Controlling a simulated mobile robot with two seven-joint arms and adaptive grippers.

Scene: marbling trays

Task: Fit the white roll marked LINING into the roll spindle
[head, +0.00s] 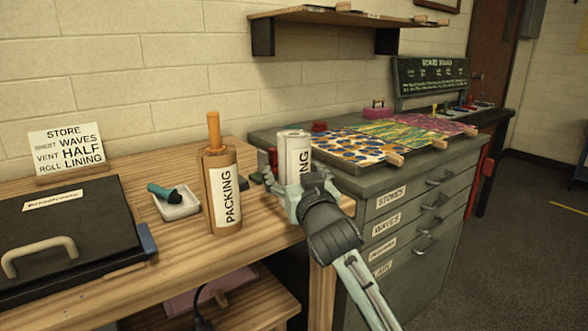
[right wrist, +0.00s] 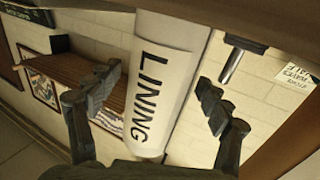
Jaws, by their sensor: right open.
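The white roll marked LINING (head: 293,148) stands upright near the right end of the wooden bench in the head view; its base is hidden by my right gripper (head: 290,188). In the right wrist view the roll (right wrist: 165,75) is between the two open fingers of my right gripper (right wrist: 158,78), with a gap at the right finger. A brown roll marked PACKING (head: 222,190) stands to its left, with an orange peg (head: 214,131) rising from its top. I cannot tell for sure which part is the roll spindle. My left gripper is not in view.
A white dish (head: 177,212) with a teal-and-dark tool and a black case (head: 60,235) lie left on the bench. A sign (head: 67,147) stands behind. A grey drawer cabinet (head: 400,205) with patterned sheets stands close on the right. A shelf (head: 330,18) hangs above.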

